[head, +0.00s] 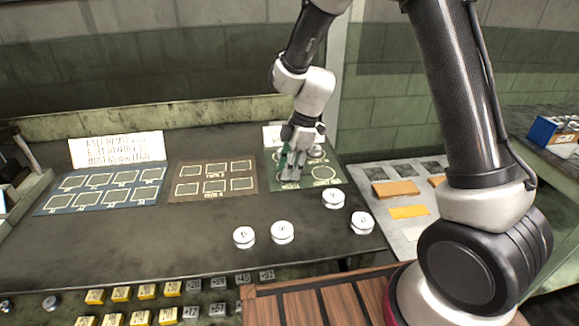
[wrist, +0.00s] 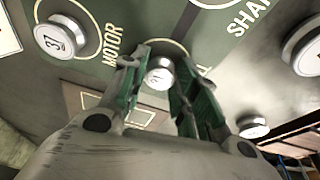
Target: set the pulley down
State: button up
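A white pulley (wrist: 159,76) sits between the two green fingers of my gripper (wrist: 162,64) in the wrist view, and the fingers appear to touch both its sides. Their tips partly hide it. It is over or close to a ringed spot on the green mat (head: 338,182); I cannot tell whether it rests on the mat. In the head view my gripper (head: 291,168) points down over the mat's left part and largely hides the pulley. Another pulley (wrist: 60,37), on the ring beside the word MOTOR, also shows behind my gripper in the head view (head: 315,152).
Several white pulleys, such as this one (head: 282,232), stand on the bench in front of the mat. A brown mat (head: 215,178) and a blue mat (head: 103,190) lie to the left. A grey board with orange pieces (head: 396,188) is to the right.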

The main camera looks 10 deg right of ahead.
jog(key=shift+o, duration=1)
jog(key=shift+r, duration=0.2)
jog(key=s+d+r+m+t, duration=0.1)
jog(key=s+d+r+m, duration=0.1)
jog(key=d+r, duration=0.5)
jog(key=s+d+r+m, duration=0.2)
jog(key=d+r, duration=0.1)
jog(key=r, duration=0.8)
jog(key=s+d+r+m+t+h, duration=0.1)
jog(key=s+d+r+m, duration=0.1)
jog(key=s+d+m, duration=0.5)
jog(key=s+d+r+m+t+h, duration=0.2)
jog(key=s+d+m, duration=0.6)
jog(key=s, duration=0.4)
jog(key=shift+s+r+t, duration=0.3)
jog(key=shift+s+r, duration=0.1)
jog(key=shift+r, duration=0.15)
